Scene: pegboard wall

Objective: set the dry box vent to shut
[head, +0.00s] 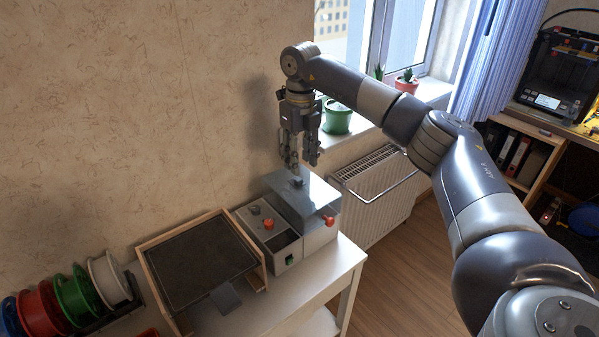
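The dry box (318,232) is a grey box with a pale, shiny lid on the right end of the white table. A small dark knob (297,181) stands on top of its lid; it may be the vent, but its setting is too small to read. A red knob (329,221) sits on the box's front. My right gripper (302,163) points down just above the dark knob. Its fingers look apart with nothing between them; I cannot tell whether a fingertip touches the knob. My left gripper is out of view.
A wood-framed dark tray (200,262) and several filament spools (76,296) stand further left. A radiator (372,196) and potted plants (337,117) are behind, right.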

